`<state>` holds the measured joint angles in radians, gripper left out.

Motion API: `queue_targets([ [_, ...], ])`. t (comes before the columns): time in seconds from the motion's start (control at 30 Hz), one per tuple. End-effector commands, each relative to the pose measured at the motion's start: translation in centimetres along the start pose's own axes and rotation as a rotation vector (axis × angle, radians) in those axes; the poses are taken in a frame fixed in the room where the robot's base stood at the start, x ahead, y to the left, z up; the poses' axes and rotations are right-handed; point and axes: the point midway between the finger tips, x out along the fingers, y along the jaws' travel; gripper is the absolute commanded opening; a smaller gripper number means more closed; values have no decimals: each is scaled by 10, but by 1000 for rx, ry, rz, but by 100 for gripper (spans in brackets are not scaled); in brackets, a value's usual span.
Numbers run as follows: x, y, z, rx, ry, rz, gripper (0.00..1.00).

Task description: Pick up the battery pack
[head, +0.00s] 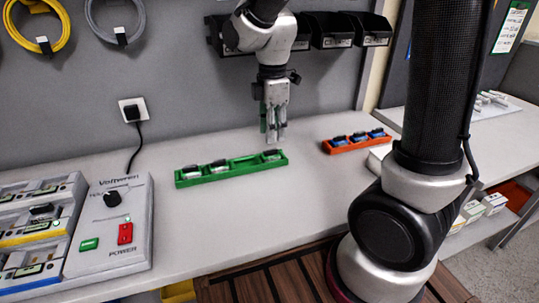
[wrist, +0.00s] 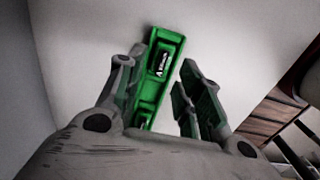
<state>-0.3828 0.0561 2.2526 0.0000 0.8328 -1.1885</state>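A green tray (head: 235,170) stands on the grey bench and holds dark and white battery packs. Two packs are toward its left end, a battery pack (head: 191,172) and another pack (head: 218,166). A third battery pack (head: 272,155) is at its right end. My gripper (head: 276,140) points down just above and behind that right end. Which pack this is, I cannot tell.
An orange tray (head: 340,150) with several blue-topped packs stands to the right. A charger unit (head: 112,215) with a red switch is at the left. A wall socket (head: 133,110) with a cable and dark bins (head: 330,30) are behind. The bench front is clear.

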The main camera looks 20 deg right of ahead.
Motion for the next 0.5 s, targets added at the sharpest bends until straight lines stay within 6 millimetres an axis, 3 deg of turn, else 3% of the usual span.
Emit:
queue_targets([
  [0.3,47,-5,-1,0,-2,-4,36],
  [0.5,54,-4,-2,0,0,0,36],
])
